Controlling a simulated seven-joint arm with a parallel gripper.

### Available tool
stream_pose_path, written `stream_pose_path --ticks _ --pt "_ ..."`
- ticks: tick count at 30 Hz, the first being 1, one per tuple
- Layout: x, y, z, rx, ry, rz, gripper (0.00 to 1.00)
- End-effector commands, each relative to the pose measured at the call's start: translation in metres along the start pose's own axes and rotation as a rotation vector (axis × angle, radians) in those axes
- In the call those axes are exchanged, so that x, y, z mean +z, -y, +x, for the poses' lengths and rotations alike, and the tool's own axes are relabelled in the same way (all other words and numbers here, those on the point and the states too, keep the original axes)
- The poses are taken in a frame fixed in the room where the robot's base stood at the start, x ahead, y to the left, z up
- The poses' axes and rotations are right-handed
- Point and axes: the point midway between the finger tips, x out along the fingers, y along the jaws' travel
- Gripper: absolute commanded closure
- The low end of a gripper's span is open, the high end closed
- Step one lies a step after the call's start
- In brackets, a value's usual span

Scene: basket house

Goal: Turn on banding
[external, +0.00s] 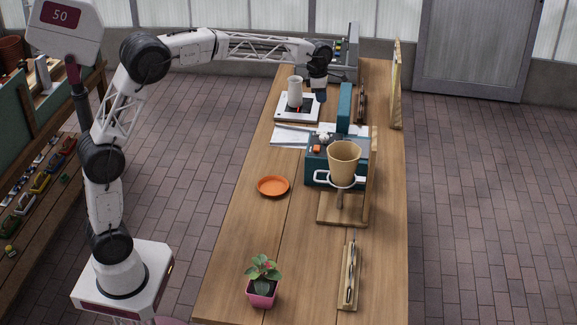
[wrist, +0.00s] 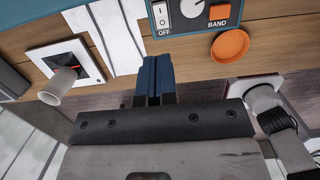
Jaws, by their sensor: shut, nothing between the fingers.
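A teal control box (external: 322,172) stands on the long wooden table. Its panel also shows at the top edge of the wrist view (wrist: 187,28), partly cut off. On it are a white rocker switch (wrist: 161,14) marked OFF, a round knob (wrist: 193,8), and an orange-red control (wrist: 220,11) above the word BAND. My gripper (external: 321,96) is above the far part of the table, beside the white cup and farther back than the box. Its blue fingers (wrist: 153,78) are together and empty, apart from the panel.
A white cup (external: 295,92) stands on a square white device (external: 285,108) with a red glow. A tan pot (external: 343,158) sits in a ring stand near the box. An orange dish (external: 273,186) and a potted plant (external: 262,282) are nearer; bare table lies between them.

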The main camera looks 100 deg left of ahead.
Motion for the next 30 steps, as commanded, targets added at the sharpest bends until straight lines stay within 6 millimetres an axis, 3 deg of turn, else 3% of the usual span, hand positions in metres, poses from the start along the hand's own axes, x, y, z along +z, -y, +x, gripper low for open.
stream_pose_path --ticks 8,30 --pt "0.0 0.0 0.02 -0.001 -0.001 0.0 1.0" --pt "0.0 0.0 0.123 -0.001 -0.001 0.001 1.0"
